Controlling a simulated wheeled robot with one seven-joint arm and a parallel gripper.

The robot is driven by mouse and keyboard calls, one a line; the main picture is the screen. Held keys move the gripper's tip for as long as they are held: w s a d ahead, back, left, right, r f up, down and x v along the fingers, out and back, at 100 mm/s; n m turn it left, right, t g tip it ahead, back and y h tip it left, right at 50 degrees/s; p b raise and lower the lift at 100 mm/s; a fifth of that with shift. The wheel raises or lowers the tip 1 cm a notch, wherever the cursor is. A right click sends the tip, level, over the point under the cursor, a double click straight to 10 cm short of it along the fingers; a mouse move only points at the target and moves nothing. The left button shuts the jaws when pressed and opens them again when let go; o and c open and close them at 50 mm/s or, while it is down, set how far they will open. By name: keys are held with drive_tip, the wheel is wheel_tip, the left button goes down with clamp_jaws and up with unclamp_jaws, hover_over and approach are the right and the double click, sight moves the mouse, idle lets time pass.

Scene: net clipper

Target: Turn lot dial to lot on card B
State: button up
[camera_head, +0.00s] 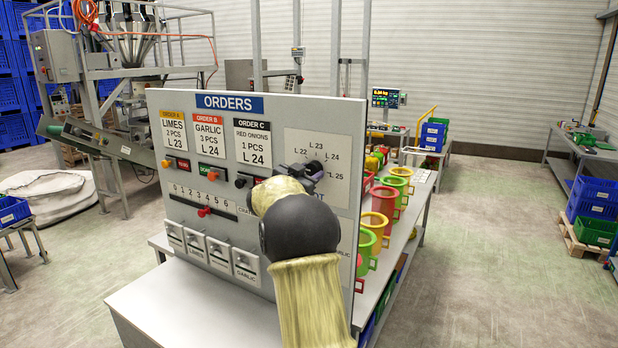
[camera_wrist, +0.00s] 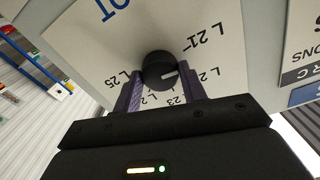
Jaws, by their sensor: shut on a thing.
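The lot dial is a black round knob (camera_wrist: 157,66) on a pale plate (camera_wrist: 95,35) of the orders panel. In the wrist view its white mark points to the right, roughly toward the label beside L 21, which is partly hidden and seems to be L 22. My gripper (camera_wrist: 160,88) is shut on the dial, one purple finger on each side. In the head view my gripper (camera_head: 306,172) covers most of the dial, and L 22 to L 25 show around it; L 21 is hidden. Card B (camera_head: 209,137) reads GARLIC, 3 PCS, L 24.
Card A (camera_head: 174,132) reads L 23 and card C (camera_head: 252,142) reads L 24. A numbered slider (camera_head: 204,211) and several labelled flaps (camera_head: 218,251) sit lower on the panel. Coloured cups (camera_head: 384,200) stand on the bench behind it.

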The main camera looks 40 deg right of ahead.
drive_tip(key=m+b, duration=0.4)
drive_tip(key=m, duration=0.3)
drive_tip(key=shift+f+b, duration=0.2)
drive_tip(key=shift+b, duration=0.1)
drive_tip(key=m+b, duration=0.4)
drive_tip(key=m, duration=0.2)
drive_tip(key=shift+m, duration=0.4)
drive_tip(key=m+b, duration=0.4)
drive_tip(key=m, duration=0.3)
drive_tip(key=shift+f+b, duration=0.15)
drive_tip(key=shift+b, duration=0.25)
drive_tip(key=m+b, duration=0.3)
drive_tip(key=m, duration=0.3)
drive_tip(key=o, duration=0.9)
drive_tip(key=shift+o, duration=0.3)
drive_tip(key=shift+r, duration=0.2)
